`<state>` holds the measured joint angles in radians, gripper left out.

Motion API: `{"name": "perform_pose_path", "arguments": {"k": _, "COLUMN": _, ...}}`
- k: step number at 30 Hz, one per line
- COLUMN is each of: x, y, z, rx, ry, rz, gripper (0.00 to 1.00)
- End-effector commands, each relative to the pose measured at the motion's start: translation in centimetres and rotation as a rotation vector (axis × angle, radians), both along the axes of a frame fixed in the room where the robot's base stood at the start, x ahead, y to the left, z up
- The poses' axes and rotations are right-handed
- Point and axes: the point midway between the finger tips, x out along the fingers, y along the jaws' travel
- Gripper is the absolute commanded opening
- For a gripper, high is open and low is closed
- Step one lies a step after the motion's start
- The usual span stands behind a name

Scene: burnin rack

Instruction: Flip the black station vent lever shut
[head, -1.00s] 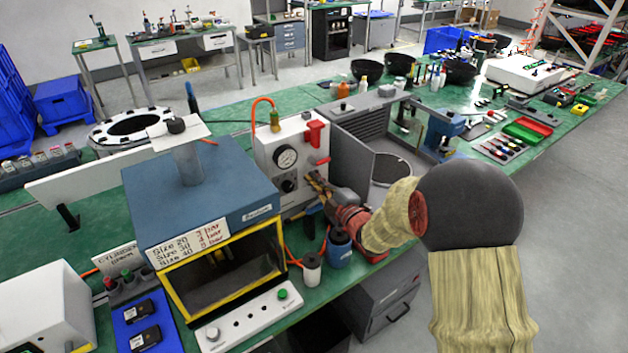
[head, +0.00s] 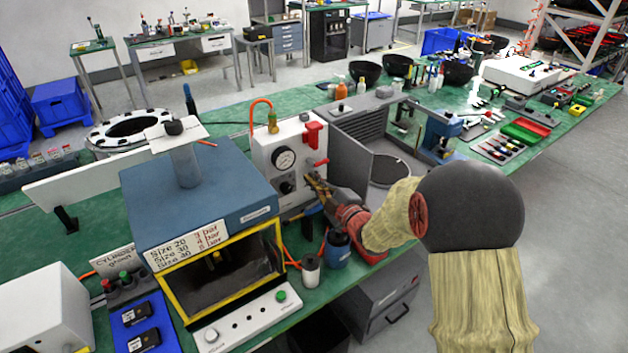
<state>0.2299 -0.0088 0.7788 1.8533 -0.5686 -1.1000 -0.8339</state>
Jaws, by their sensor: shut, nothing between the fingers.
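A white upright panel (head: 264,148) stands on the green bench, with a round gauge (head: 284,160), a black knob (head: 287,187) below it and a red fitting (head: 313,134) at the top. A small red-handled lever (head: 320,163) sticks out from the panel's right side. I cannot make out a clearly black lever; it may be hidden behind my gripper or too small to tell. My gripper (head: 311,180) is shut and empty, its fingertips close to the panel's right side, just below the red handle. I cannot tell whether it touches anything.
A blue-topped box (head: 240,190) with a yellow-framed front stands left of the panel. An open grey chamber (head: 352,165) stands to the right.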

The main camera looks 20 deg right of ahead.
Motion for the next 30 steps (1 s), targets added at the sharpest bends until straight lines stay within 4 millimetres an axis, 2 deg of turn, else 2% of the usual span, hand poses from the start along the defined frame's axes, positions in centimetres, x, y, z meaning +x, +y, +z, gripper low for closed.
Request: {"name": "perform_pose_path", "arguments": {"k": 30, "x": 0.14, "y": -0.37, "z": 0.16, "rx": 0.067, "ry": 0.021, "rz": -0.002, "gripper": 0.0}}
